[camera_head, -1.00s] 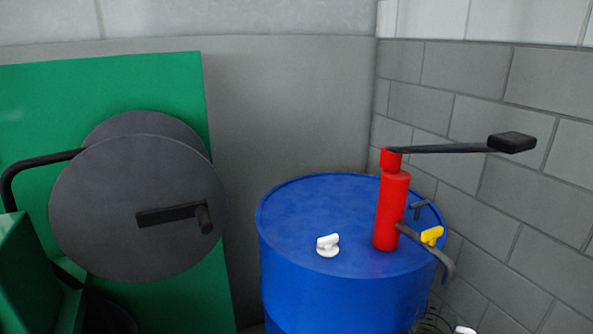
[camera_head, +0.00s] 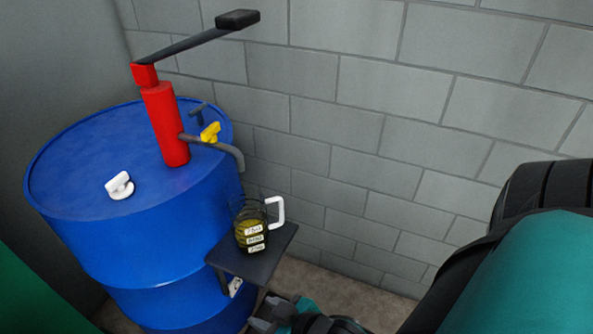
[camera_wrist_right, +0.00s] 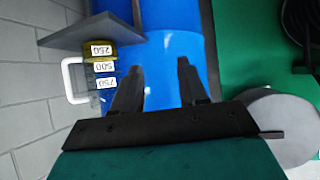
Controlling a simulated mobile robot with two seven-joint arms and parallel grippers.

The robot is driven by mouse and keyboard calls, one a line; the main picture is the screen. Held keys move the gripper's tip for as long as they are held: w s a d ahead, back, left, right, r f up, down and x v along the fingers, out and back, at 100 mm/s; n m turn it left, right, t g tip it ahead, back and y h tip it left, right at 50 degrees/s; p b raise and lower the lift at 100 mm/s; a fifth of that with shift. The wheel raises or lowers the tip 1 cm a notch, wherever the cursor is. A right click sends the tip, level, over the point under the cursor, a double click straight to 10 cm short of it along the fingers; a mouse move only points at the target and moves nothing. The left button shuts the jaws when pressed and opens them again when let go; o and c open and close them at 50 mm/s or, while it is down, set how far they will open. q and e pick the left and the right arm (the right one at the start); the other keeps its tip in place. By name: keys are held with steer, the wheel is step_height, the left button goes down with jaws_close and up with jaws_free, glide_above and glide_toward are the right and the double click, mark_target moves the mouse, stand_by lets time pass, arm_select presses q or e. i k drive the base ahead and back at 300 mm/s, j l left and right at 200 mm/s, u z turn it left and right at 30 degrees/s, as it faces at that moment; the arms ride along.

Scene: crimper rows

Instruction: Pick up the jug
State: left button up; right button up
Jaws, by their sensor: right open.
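The jug (camera_head: 252,228) is clear with a white handle on its right side, white number labels and yellowish liquid low inside. It stands upright on a small dark shelf (camera_head: 262,262) at the side of the blue drum. In the right wrist view the jug (camera_wrist_right: 101,65) is at the left, its handle further left, and the picture is turned over. My right gripper (camera_head: 268,318) is at the bottom of the head view, below the shelf and partly cut off. In the wrist view its fingers (camera_wrist_right: 159,84) are apart with nothing between them, beside the jug. My left gripper is out of view.
The blue drum (camera_head: 130,230) carries a red hand pump (camera_head: 166,125) with a long lever, a yellow valve (camera_head: 210,132) and a spout above the jug. A white cap (camera_head: 120,186) is on the drum top. A grey block wall (camera_head: 390,140) stands behind.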

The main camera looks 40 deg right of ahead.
mark_target(246, 206)
steer(key=z, duration=1)
steer(key=i+l, duration=0.15)
steer(key=l, duration=0.2)
steer(key=i+l, duration=0.35)
steer(key=l, duration=0.3)
steer(key=i+l+u, duration=0.15)
steer(key=l+u, duration=0.15)
steer(key=i+l+u, duration=0.1)
steer(key=l+u, duration=0.2)
